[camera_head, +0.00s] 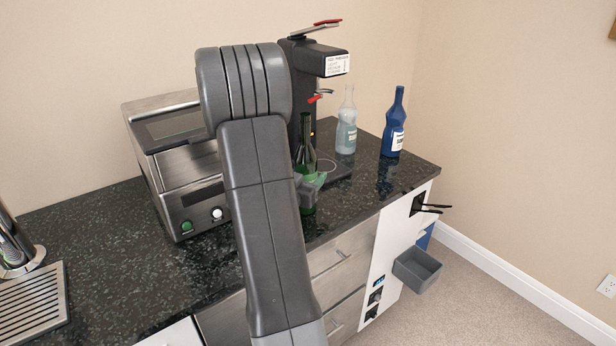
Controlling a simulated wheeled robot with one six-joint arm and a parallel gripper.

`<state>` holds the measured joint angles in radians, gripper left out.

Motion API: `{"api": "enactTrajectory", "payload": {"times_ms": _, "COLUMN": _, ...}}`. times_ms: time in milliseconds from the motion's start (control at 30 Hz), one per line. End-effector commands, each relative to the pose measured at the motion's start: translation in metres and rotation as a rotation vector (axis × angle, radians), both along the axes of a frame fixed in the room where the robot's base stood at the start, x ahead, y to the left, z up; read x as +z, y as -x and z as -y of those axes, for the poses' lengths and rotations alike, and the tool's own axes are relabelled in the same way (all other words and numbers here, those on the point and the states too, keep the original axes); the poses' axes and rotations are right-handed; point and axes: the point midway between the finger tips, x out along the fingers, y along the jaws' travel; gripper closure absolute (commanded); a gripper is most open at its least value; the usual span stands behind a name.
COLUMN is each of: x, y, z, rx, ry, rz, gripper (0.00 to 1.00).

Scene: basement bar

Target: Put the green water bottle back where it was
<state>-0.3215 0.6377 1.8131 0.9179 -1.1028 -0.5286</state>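The green bottle (306,153) is upright over the dark counter, just right of my forearm. Its dark neck shows clearly, while its lower part is partly covered by my gripper. My gripper (310,184) is at the bottle's body, with grey-green finger parts beside and across it. My arm hides much of the gripper, so I cannot tell whether the fingers are closed on the bottle. I also cannot tell whether the bottle's base touches the counter.
A steel appliance (177,165) stands left of my arm. A black drink machine (318,62) stands behind the bottle. A clear bottle (346,128) and a blue bottle (394,126) stand to the right. A drip tray (30,302) is at left. A grey bin (417,269) juts from the counter's side.

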Motion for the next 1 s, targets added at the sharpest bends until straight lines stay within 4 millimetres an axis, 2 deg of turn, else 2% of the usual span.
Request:
{"api": "enactTrajectory", "payload": {"times_ms": 33, "x": 0.000, "y": 0.000, "z": 0.000, "rx": 0.000, "ry": 0.000, "rz": 0.000, "gripper": 0.31}}
{"api": "enactTrajectory", "payload": {"times_ms": 100, "x": 0.000, "y": 0.000, "z": 0.000, "rx": 0.000, "ry": 0.000, "rz": 0.000, "gripper": 0.23}}
{"api": "enactTrajectory", "payload": {"times_ms": 467, "x": 0.005, "y": 0.000, "z": 0.000, "rx": 0.000, "ry": 0.000, "rz": 0.000, "gripper": 0.23}}
{"api": "enactTrajectory", "payload": {"times_ms": 567, "x": 0.002, "y": 0.012, "z": -0.007, "rx": 0.003, "ry": 0.000, "rz": -0.001, "gripper": 0.23}}
{"api": "enactTrajectory", "payload": {"times_ms": 800, "x": 0.002, "y": 0.060, "z": -0.032, "rx": 0.005, "ry": 0.000, "rz": -0.001, "gripper": 0.23}}
{"api": "enactTrajectory", "payload": {"times_ms": 1000, "x": 0.003, "y": 0.090, "z": -0.047, "rx": 0.003, "ry": -0.001, "rz": 0.000, "gripper": 0.23}}
